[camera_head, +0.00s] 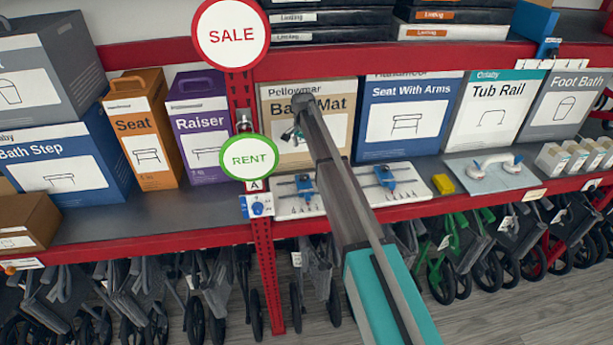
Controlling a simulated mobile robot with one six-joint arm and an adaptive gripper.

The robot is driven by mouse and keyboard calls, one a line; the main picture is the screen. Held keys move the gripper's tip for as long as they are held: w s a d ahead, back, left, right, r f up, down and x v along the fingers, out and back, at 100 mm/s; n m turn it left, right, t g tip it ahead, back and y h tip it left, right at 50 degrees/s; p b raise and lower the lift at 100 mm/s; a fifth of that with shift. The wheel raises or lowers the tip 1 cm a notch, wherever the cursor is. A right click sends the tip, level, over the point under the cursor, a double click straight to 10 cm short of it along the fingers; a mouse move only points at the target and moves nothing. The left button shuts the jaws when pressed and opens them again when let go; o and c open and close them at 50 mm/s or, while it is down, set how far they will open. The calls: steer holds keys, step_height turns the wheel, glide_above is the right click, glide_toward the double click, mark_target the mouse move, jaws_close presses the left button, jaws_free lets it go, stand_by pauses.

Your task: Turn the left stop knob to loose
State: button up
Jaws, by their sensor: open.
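A blue knob (258,206) sits on a small white plate on the red post, just below a label marked A. Two blue clamp-like devices, a left one (305,186) and a right one (386,178), lie on white boards on the shelf. I cannot tell for sure which of these parts is the left stop knob, or its setting. My gripper (292,135) is small in view in front of the Bath Mat box, above the left board and right of the RENT sign. It is open and apart from the blue knob.
A round RENT sign (249,157) and a SALE sign (231,34) stand out from the red post. Boxes, including the Bath Mat box (335,125), line the shelf. A yellow block (443,184) lies right of the boards.

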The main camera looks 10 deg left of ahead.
mark_target(304, 176)
steer(key=shift+f+b, duration=6.55)
steer(key=shift+f, duration=0.2)
steer(key=shift+c, duration=0.2)
steer(key=c, duration=1.1)
steer(key=shift+d, duration=0.15)
